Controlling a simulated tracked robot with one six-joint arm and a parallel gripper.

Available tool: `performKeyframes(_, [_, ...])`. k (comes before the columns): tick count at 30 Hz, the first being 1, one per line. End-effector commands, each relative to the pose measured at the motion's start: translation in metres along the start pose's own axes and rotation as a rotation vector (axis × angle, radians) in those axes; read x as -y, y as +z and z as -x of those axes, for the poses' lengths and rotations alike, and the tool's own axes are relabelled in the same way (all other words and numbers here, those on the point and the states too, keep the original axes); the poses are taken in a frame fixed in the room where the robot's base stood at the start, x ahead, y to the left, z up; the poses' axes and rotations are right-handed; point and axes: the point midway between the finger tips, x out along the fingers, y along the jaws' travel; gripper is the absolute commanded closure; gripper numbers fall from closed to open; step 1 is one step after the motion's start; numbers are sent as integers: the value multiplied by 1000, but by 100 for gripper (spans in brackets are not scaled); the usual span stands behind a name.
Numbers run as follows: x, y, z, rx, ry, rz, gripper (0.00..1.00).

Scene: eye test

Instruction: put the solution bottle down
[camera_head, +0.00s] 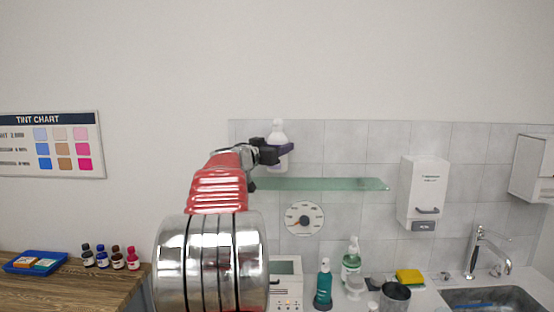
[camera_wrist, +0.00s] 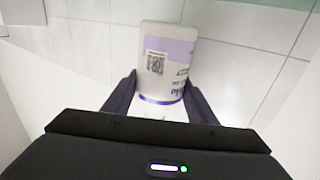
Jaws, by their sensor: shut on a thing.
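The solution bottle (camera_head: 279,133) is white with a purple label and stands roughly upright in my gripper (camera_head: 272,153). In the wrist view the bottle (camera_wrist: 165,68) shows a printed code and purple bands, and the two dark fingers of my gripper (camera_wrist: 161,98) close on its sides. In the head view the bottle is in front of the tiled wall, over the left part of a green glass shelf (camera_head: 330,184). I cannot tell whether its base touches the shelf. My arm hides the shelf's left end.
A white dispenser (camera_head: 424,190) hangs right of the shelf. The shelf's visible top looks clear.

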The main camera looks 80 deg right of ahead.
Motion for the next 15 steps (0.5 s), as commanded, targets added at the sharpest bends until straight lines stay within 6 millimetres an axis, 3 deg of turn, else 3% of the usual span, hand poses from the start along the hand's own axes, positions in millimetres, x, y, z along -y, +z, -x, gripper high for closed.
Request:
performKeyframes(8, [0,-1,0,-2,0,0,88])
performKeyframes(15, [0,25,0,-1,0,3,88])
